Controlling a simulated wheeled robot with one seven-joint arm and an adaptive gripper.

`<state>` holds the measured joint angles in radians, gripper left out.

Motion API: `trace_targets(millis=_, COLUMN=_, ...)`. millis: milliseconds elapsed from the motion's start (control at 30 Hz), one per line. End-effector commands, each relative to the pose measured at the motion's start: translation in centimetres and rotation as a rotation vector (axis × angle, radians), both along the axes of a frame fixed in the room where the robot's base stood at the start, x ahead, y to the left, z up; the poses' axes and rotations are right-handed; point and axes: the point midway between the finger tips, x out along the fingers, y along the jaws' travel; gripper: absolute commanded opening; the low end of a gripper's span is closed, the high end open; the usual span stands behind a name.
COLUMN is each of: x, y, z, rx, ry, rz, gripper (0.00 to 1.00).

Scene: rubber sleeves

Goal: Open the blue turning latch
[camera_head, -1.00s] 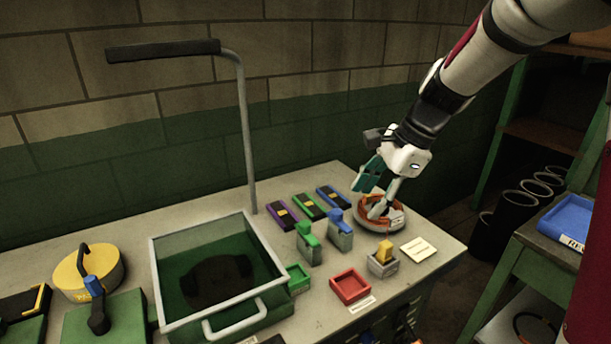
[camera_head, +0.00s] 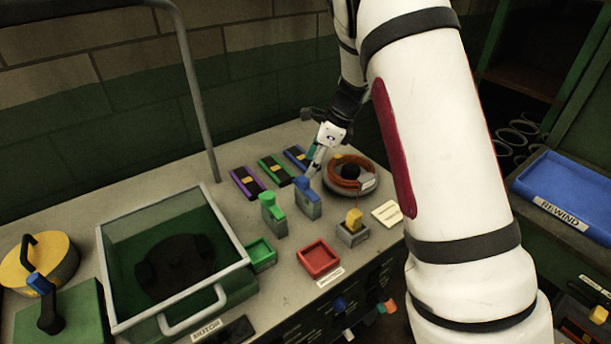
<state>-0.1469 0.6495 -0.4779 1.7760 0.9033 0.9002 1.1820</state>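A blue latch-like piece (camera_head: 306,188) stands upright on a small grey block, right of a similar green one (camera_head: 271,205). A lever with a blue tip (camera_head: 40,285) stands on a green box at the far left, and a small blue knob (camera_head: 341,304) sits on the bench's front panel. I cannot tell for sure which is the turning latch. My gripper (camera_head: 313,168) points down just above and behind the blue piece. Its fingertips are small and partly overlap in view, so their opening and any contact are unclear.
An orange-wound reel (camera_head: 350,172) lies close right of my gripper. A yellow piece on a grey block (camera_head: 352,231), a red tray (camera_head: 319,260) and a green tray (camera_head: 261,254) stand in front. A glass-walled box (camera_head: 108,260) fills the left. My arm covers the right side.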

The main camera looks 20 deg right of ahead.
Motion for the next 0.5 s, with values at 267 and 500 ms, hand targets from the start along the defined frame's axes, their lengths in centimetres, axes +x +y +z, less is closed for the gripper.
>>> trace_targets(millis=267, x=0.7, y=1.5, z=-4.2, rx=0.0, ry=0.001, rz=0.0, gripper=0.51)
trace_targets(millis=500, x=1.0, y=2.1, z=-5.5, rx=0.0, ry=0.0, rz=0.001, gripper=0.51)
